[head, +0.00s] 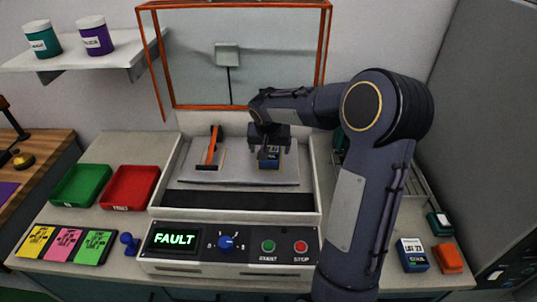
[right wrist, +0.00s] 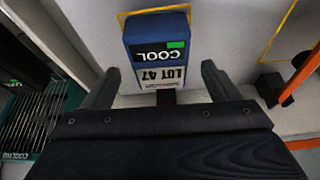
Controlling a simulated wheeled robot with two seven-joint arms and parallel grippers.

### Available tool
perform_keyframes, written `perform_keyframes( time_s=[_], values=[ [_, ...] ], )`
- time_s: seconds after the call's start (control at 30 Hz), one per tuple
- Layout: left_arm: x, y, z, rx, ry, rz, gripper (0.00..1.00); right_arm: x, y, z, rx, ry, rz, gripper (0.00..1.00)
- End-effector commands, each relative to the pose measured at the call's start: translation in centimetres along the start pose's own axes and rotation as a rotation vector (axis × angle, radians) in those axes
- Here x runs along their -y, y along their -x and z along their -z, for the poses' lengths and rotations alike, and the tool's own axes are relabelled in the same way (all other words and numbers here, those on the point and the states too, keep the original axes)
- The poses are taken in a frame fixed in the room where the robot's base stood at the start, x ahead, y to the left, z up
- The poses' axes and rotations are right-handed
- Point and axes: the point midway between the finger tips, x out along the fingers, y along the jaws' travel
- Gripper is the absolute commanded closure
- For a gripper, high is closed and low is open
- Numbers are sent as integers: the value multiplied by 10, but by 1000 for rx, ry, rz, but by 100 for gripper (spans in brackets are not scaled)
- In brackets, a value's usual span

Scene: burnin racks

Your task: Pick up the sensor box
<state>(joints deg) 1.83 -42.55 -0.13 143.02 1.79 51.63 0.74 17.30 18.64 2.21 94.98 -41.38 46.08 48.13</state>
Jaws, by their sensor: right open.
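The sensor box (head: 269,163) is blue with a white label and sits on the grey plate inside the open test machine. In the right wrist view the blue box (right wrist: 150,34) shows a green patch, the word COOL and a lot label, upside down. My right gripper (head: 268,140) is at the box, over the plate. In the right wrist view its open fingers (right wrist: 158,80) lie to either side of the box's near end, with a gap on both sides. The gripper hides part of the box in the head view. My left gripper is not in view.
The machine's orange-framed lid (head: 235,5) is raised behind. An orange-handled clamp (head: 211,148) stands left on the plate. The front panel display (head: 174,239) reads FAULT. Green (head: 81,186) and red (head: 130,188) trays are at left. Another blue box (head: 412,256) stands at right.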

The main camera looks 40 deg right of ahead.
Motion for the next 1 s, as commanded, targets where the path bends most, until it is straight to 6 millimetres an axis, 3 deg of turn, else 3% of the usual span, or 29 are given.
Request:
perform_keyframes(
  time_s=[0.23,1.0],
  values=[
    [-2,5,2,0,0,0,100,0,-27,-2,1,0,0,18],
    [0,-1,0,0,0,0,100,1,-31,-3,0,1,1,18]
  ],
)
